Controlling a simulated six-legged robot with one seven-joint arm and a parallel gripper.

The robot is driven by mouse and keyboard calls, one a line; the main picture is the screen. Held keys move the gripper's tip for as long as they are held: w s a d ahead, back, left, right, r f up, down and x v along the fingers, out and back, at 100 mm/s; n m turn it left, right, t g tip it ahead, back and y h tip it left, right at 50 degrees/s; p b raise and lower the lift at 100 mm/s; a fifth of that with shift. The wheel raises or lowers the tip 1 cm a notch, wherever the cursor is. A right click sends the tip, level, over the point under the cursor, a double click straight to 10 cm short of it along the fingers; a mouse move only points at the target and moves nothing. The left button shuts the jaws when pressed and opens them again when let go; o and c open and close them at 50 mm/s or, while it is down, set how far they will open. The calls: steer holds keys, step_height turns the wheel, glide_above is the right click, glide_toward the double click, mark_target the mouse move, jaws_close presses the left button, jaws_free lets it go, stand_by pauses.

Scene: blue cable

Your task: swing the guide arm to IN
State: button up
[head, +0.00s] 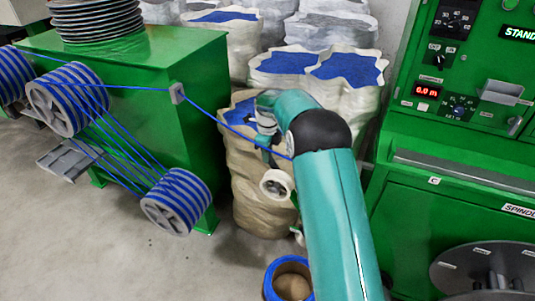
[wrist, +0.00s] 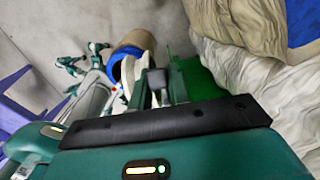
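A white roller (head: 277,184), which looks like part of the guide arm, shows just left of my teal arm in the head view. The guide arm's other parts and any IN mark are hidden or too small to tell. My gripper (wrist: 158,88) shows in the wrist view, with a grey block-like piece (wrist: 158,78) between its fingers. I cannot tell whether the fingers touch it. The blue cable (head: 225,124) runs from a small grey guide (head: 178,93) down to behind my arm.
A green machine with striped pulleys (head: 67,98) stands left. A green control cabinet (head: 450,130) with a red "0.0 m" display stands right. Sacks (head: 225,45) of blue material fill the back. A blue-rimmed spool (head: 288,281) sits on the floor, which is open at left front.

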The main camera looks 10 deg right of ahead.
jaws_close()
steer(key=shift+r, duration=0.1)
steer(key=shift+s+d+r, duration=0.1)
steer(key=shift+s+d, duration=0.05)
steer(key=shift+d, duration=0.1)
steer(key=s+d+r+t+y, duration=0.1)
steer(key=s+d+r+y, duration=0.1)
steer(key=s+d, duration=0.3)
steer(key=s+d+r+t+y, duration=0.2)
steer(key=s+d, duration=0.3)
steer(key=d, duration=0.6)
steer(key=shift+s+r+t+y, duration=0.35)
steer(key=shift+r+y, duration=0.1)
steer(key=shift+y, duration=0.25)
steer(key=shift+d, duration=0.15)
